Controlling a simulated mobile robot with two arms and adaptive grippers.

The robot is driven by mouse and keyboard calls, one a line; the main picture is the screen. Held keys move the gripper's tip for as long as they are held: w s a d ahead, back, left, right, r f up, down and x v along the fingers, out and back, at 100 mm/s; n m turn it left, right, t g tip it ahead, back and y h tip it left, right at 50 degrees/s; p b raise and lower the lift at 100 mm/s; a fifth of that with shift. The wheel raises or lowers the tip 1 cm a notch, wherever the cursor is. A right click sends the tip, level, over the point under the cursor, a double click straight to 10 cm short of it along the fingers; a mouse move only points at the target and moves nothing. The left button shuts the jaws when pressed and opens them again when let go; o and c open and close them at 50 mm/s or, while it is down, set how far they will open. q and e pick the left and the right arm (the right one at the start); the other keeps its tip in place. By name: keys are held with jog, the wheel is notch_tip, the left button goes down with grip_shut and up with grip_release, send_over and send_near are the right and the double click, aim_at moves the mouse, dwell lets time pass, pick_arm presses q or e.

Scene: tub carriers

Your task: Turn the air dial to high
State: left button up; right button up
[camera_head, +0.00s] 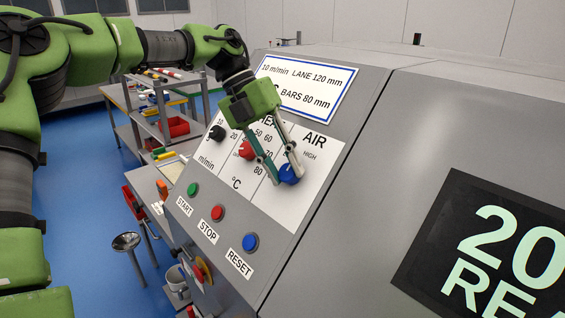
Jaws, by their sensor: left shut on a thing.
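The blue air dial (290,174) sits on the sloped grey panel under the AIR label, with the word HIGH (309,155) printed above and to its right. My left gripper (282,177) reaches down from the upper left, and its two fingers are shut on the air dial. The fingers hide part of the dial and the marks on its left, and I cannot tell where its pointer stands. My right gripper is not in view.
A black dial (217,132) and a red dial (246,150) are left of the air dial. Below are green START (193,190), red STOP (217,213) and blue RESET (250,242) buttons. A dark display (490,250) is at right. A bench with red bins (172,128) stands behind.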

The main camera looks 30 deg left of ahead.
pick_arm(q)
jog(key=shift+m+y, duration=0.5)
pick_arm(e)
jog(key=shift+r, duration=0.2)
pick_arm(q)
jog(key=o, duration=1)
jog(key=shift+o, duration=0.5)
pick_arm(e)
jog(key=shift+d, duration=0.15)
pick_arm(q)
jog(key=v, duration=1.2)
jog(key=shift+w+d, duration=0.15)
jog(key=shift+d, duration=0.05)
